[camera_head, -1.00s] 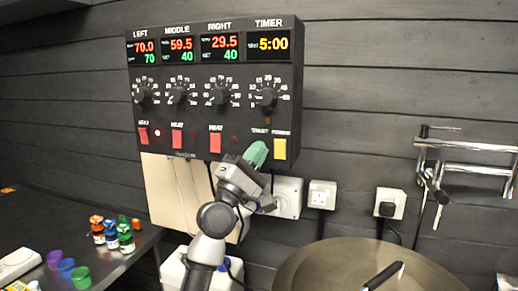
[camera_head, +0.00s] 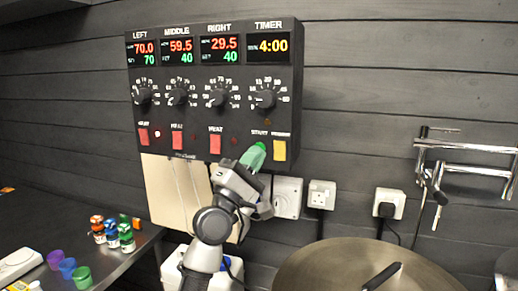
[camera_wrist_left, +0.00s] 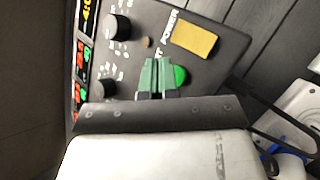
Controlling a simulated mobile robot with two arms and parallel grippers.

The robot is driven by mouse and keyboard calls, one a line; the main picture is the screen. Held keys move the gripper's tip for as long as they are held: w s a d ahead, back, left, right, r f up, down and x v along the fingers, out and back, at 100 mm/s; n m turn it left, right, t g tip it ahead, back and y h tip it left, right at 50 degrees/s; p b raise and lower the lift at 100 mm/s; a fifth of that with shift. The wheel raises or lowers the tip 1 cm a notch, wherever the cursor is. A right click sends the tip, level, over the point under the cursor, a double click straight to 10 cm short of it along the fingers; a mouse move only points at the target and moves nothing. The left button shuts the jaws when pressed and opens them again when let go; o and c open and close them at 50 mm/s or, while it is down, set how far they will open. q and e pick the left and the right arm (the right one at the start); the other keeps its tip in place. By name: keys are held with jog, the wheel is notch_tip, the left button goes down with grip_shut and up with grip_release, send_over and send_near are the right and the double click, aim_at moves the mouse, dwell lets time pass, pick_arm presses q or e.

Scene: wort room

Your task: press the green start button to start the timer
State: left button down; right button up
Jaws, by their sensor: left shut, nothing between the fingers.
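The green start button (camera_wrist_left: 181,75) shows in the left wrist view as a bright green disc beside my fingertips, partly covered by them. In the head view it is mostly hidden behind my fingers, below the START label. My left gripper (camera_head: 252,158) has green-tinted fingers, is shut and empty, and points up at the button at the panel's lower right. The fingers (camera_wrist_left: 156,76) also show in the left wrist view; I cannot tell if they touch the button. The timer display (camera_head: 269,46) reads 4:00 in yellow. My right gripper is not in view.
A yellow button (camera_head: 280,150) sits just right of the start button. The timer knob (camera_head: 265,99) is above, and red heat switches (camera_head: 215,144) are to the left. A round metal lid (camera_head: 330,268) is lower right. Small bottles (camera_head: 111,233) stand on the left counter.

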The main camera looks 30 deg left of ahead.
pick_arm(q)
jog(key=s+p, duration=0.1)
jog(key=s, duration=0.1)
jog(key=s+d+p, duration=0.1)
jog(key=s, duration=0.2)
jog(key=shift+d, duration=0.1)
jog(key=shift+w+h, duration=0.1)
jog(key=shift+h, duration=0.2)
dwell(0.6)
